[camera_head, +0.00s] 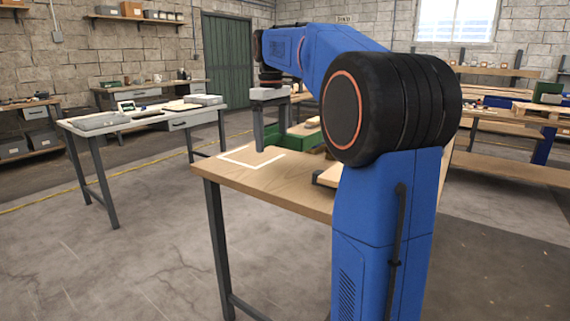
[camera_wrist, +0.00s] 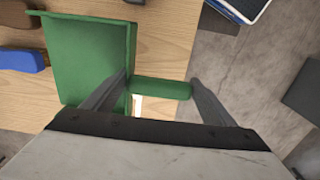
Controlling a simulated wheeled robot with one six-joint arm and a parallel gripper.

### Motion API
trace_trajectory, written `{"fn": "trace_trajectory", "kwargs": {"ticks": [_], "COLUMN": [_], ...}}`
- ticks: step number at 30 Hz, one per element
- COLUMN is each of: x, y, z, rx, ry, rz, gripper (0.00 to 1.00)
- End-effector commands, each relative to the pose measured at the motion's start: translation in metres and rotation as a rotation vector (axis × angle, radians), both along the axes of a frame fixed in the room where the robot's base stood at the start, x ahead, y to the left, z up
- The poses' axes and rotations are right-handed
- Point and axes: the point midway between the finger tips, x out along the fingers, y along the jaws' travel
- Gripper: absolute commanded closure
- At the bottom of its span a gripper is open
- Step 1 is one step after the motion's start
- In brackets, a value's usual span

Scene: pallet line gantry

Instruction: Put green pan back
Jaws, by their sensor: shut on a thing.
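The green pan (camera_wrist: 90,62) is a flat-sided green tray with a short green handle (camera_wrist: 160,88) on its right in the wrist view. My gripper (camera_wrist: 160,78) is shut on the handle, one finger at each end of it. In the head view the green pan (camera_head: 300,138) shows behind my gripper (camera_head: 270,145), partly hidden by my arm, over the far side of the wooden table (camera_head: 285,188). I cannot tell whether the pan touches the tabletop. A white taped outline (camera_head: 255,163) marks the table's left part.
A blue-handled object (camera_wrist: 25,61) and a brown object (camera_wrist: 18,12) lie left of the pan in the wrist view. A white-topped bench (camera_head: 140,118) with several items stands farther left. Open floor (camera_head: 130,260) lies in front of it. My arm hides the table's right part.

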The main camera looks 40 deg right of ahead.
Motion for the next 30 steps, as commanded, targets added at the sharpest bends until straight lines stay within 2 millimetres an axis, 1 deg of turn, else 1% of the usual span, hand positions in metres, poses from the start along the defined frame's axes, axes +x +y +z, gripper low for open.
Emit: {"fn": "trace_trajectory", "kwargs": {"ticks": [6,9,16,21,24,30], "x": [-0.001,-0.001,0.000,-0.001,-0.001,0.000], "y": [0.000,0.000,0.000,0.000,0.000,0.000], "z": [-0.035,-0.047,-0.061,-0.083,-0.093,-0.095], "rx": [0.000,0.001,0.001,0.001,0.001,-0.001], "ry": [0.002,0.001,0.001,0.001,0.001,0.000], "rz": [0.000,0.000,0.000,0.000,0.000,0.000], "gripper": [0.44,0.44,0.44,0.44,0.44,0.44]}}
